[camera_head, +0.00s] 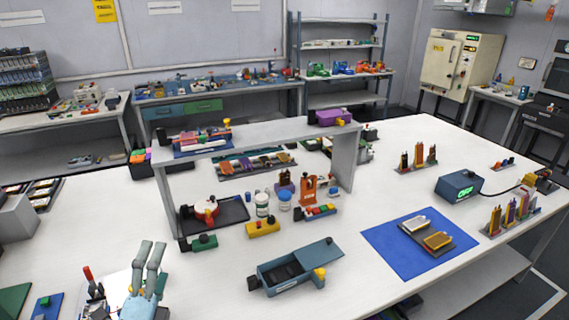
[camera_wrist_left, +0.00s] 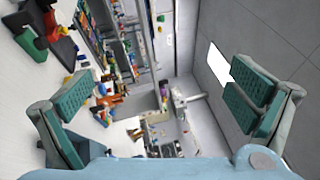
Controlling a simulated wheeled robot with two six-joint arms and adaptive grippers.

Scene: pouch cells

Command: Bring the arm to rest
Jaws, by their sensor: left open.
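My left gripper (camera_head: 154,246) is at the lower left of the head view, above the white table (camera_head: 340,235), with its fingers pointing up and away. Its jaws are open; in the left wrist view the fingers (camera_wrist_left: 142,100) stand wide apart with nothing between them. That view is turned sideways and looks out across the room. Two gold and silver pouch cells lie on a dark plate (camera_head: 424,236) on a blue mat (camera_head: 378,238) at the right, far from the gripper. My right gripper is not in view.
A blue-grey box (camera_head: 293,275) with an open compartment stands front centre. A white shelf (camera_head: 250,137) bridges the middle of the table, with jars and a dark tray (camera_head: 232,212) beneath. Small tools and a red-handled item (camera_head: 88,274) lie left of the gripper. A blue device (camera_head: 460,186) stands right.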

